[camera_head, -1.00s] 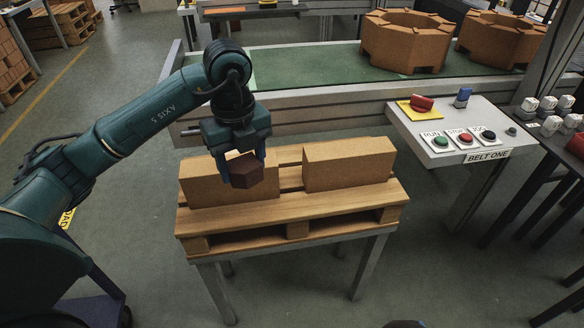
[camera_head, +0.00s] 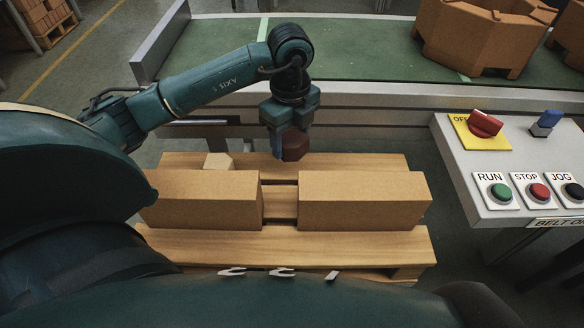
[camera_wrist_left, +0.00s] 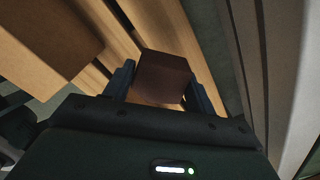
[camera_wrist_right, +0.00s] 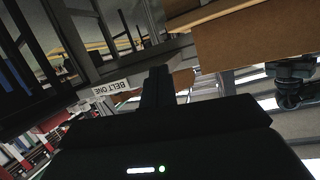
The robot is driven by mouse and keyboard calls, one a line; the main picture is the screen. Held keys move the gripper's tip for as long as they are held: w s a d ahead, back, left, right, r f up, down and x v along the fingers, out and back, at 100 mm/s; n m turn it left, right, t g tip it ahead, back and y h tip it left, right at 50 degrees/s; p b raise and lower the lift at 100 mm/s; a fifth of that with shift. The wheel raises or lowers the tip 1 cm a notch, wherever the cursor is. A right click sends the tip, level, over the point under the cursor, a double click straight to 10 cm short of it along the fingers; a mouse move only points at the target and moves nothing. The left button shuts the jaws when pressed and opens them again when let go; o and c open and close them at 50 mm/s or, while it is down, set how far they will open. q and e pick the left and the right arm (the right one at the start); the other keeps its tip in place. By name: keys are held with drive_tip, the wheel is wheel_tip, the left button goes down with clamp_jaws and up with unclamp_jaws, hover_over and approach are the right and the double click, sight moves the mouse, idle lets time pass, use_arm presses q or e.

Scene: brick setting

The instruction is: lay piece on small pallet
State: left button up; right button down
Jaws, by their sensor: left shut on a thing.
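A dark red-brown faceted piece (camera_head: 297,148) is held in my left gripper (camera_head: 289,152), above the back part of the small wooden pallet (camera_head: 285,245). In the left wrist view the piece (camera_wrist_left: 162,78) sits between the two fingers, with pallet slats beyond it. It looks apart from the slats. A pale faceted piece (camera_head: 218,161) rests on the back slat at the left, partly hidden by a block. My right gripper (camera_wrist_right: 159,86) shows in the right wrist view with its fingers together and nothing between them.
Two brown blocks stand on the pallet, the left block (camera_head: 202,201) and the right block (camera_head: 364,201), with a gap between. A green conveyor (camera_head: 350,50) runs behind, carrying large brown octagonal parts (camera_head: 470,35). A button panel (camera_head: 500,160) stands at the right.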

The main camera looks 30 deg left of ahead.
use_arm(q)
wheel_tip(320, 180, down, 3)
drive_tip(key=shift+s+r, duration=0.1)
drive_tip(key=shift+s, duration=0.05)
wheel_tip(320, 180, down, 4)
drive_tip(key=shift+r+b, duration=0.15)
drive_tip(key=shift+b, duration=0.25)
drive_tip(key=shift+f, duration=0.2)
use_arm(e)
drive_tip(key=shift+s+d+r+t, duration=0.1)
drive_tip(key=shift+s+d+t, duration=0.1)
drive_tip(key=shift+t, duration=0.1)
use_arm(q)
drive_tip(key=shift+f, duration=0.2)
drive_tip(key=o, duration=1)
drive_tip(key=shift+o, duration=0.2)
